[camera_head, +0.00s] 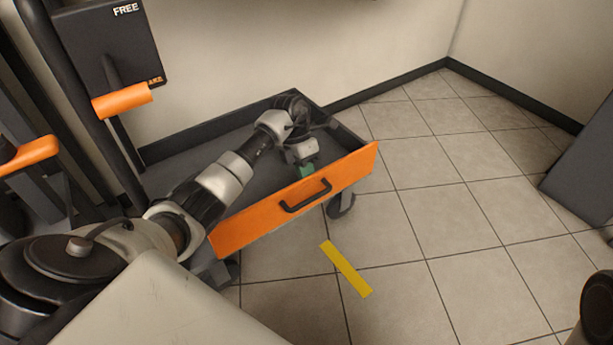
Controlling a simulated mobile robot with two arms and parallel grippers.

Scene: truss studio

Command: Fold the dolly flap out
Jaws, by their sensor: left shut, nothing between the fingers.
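The dolly flap (250,226) is an orange panel with a black handle (306,196) on its outer face. It stands up along the front edge of the dark grey dolly (200,150). My left arm reaches across the dolly from the left. My left gripper (307,171) has green fingertips, points down and is shut and empty. It is on the inner side of the flap, close behind its top edge near the handle; whether it touches the flap I cannot tell. The fingertips are partly hidden by the flap. My right gripper is not in view.
An orange lever (122,101) sits below a dark panel marked FREE (108,40) at the left. A yellow strip (346,269) lies on the tiled floor in front of the dolly. The floor there is clear. A grey block (585,170) stands at the right edge.

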